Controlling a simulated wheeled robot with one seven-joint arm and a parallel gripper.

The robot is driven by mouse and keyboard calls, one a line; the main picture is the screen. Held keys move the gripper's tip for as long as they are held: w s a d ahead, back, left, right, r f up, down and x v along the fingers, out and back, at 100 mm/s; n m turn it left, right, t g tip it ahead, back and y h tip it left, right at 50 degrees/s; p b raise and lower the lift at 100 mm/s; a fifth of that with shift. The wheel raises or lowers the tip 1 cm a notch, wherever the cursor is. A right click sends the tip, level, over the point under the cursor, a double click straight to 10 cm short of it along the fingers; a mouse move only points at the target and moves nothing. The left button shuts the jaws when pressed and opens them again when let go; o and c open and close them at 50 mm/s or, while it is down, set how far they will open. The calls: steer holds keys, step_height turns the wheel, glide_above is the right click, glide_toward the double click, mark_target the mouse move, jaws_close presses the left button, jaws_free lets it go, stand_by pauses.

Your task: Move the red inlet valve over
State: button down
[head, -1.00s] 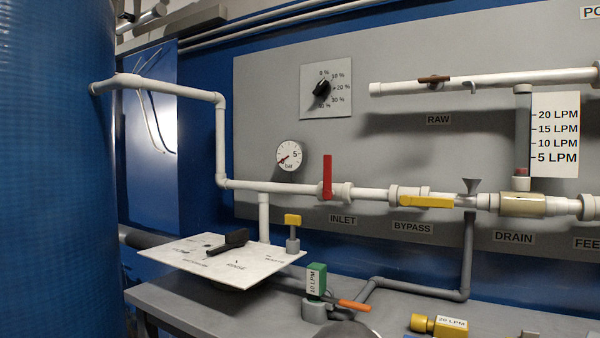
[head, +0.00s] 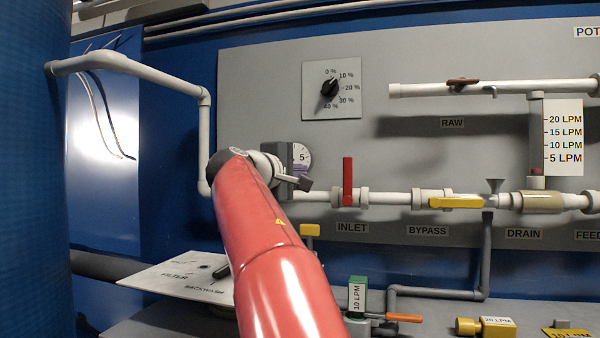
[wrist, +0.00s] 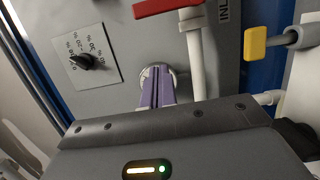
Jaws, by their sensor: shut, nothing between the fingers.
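The red inlet valve handle (head: 348,182) stands upright across the white horizontal pipe, above the INLET label (head: 352,228). In the wrist view the red handle (wrist: 165,7) is at the top edge, partly cut off. My gripper (head: 301,168) is left of the handle, in front of the pressure gauge, and apart from the handle. Its purple fingers (wrist: 158,88) are closed together with nothing between them, and they cover part of the gauge in both views.
The yellow bypass handle (head: 456,203) lies along the pipe to the right. A black-pointer dial (head: 330,88) is above my gripper.

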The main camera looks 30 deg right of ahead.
mark_target(348, 181)
steer(key=d+p, duration=0.1)
steer(key=d, duration=0.9)
steer(key=shift+w+p, duration=0.3)
steer(key=shift+a, duration=0.1)
steer(key=shift+s+d+r+m, duration=0.1)
steer(key=shift+s+d+m, duration=0.1)
steer(key=shift+m, duration=0.2)
